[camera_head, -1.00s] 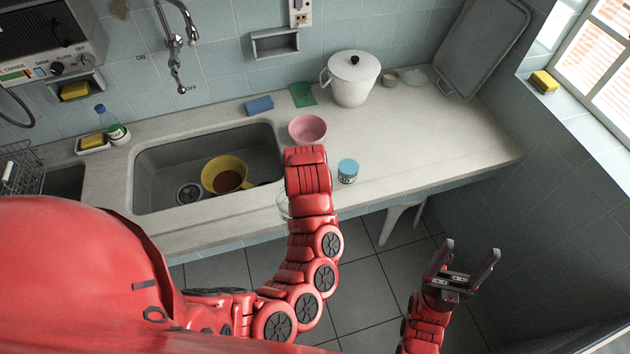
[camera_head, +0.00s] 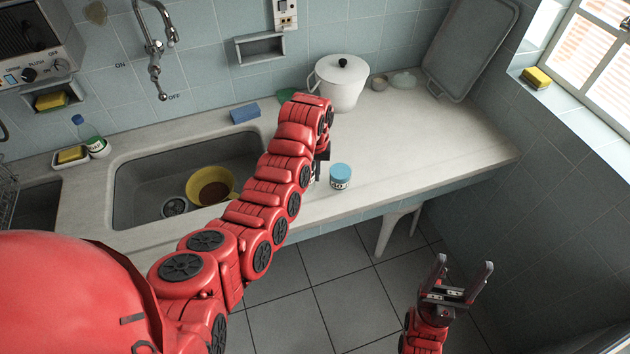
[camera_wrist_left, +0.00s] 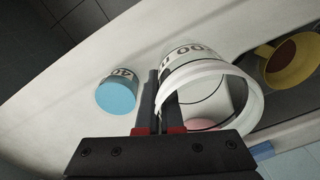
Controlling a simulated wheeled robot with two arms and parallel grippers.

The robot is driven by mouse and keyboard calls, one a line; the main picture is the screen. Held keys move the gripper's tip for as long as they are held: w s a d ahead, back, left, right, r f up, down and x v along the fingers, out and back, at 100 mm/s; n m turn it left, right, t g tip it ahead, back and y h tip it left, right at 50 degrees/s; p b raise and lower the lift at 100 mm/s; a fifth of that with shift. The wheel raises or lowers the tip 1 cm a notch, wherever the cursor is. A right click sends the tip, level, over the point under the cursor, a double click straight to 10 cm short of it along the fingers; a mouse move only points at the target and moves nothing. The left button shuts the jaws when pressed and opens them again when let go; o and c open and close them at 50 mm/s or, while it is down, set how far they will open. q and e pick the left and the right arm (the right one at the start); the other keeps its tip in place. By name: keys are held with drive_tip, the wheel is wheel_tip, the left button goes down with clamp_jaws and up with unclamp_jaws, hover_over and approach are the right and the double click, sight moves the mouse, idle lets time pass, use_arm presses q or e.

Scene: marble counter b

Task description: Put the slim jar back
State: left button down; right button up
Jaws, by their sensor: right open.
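A clear jar with a white rim and black lettering (camera_wrist_left: 190,50) is close up in the left wrist view. It looks like the slim jar. My left gripper (camera_wrist_left: 160,95) has one finger outside its wall and one inside its mouth, with the rim pinched between them. In the head view my left gripper (camera_head: 322,155) is mostly hidden by my arm, and only a pale sliver of the jar (camera_head: 313,172) shows. I cannot tell whether the jar touches the counter. My right gripper (camera_head: 455,283) is open and empty, off the counter's front.
A blue-lidded jar (camera_head: 340,177) stands just right of the clear jar on the counter (camera_head: 430,145). A white pot (camera_head: 340,85) stands behind. The sink (camera_head: 150,175) holds a yellow pan (camera_head: 208,182). The counter's right part is clear.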

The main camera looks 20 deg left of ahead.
use_arm(q)
drive_tip(key=shift+w, duration=0.1)
drive_tip(key=shift+f+p, duration=0.15)
drive_tip(key=shift+p, duration=0.15)
wheel_tip(320, 180, down, 3)
drive_tip(key=shift+r+p, duration=0.2)
drive_tip(key=shift+p, duration=0.5)
drive_tip(key=shift+f, duration=0.25)
drive_tip(key=shift+w+f, duration=0.1)
drive_tip(key=shift+f, duration=0.15)
drive_tip(key=c, duration=1.1)
unclamp_jaws()
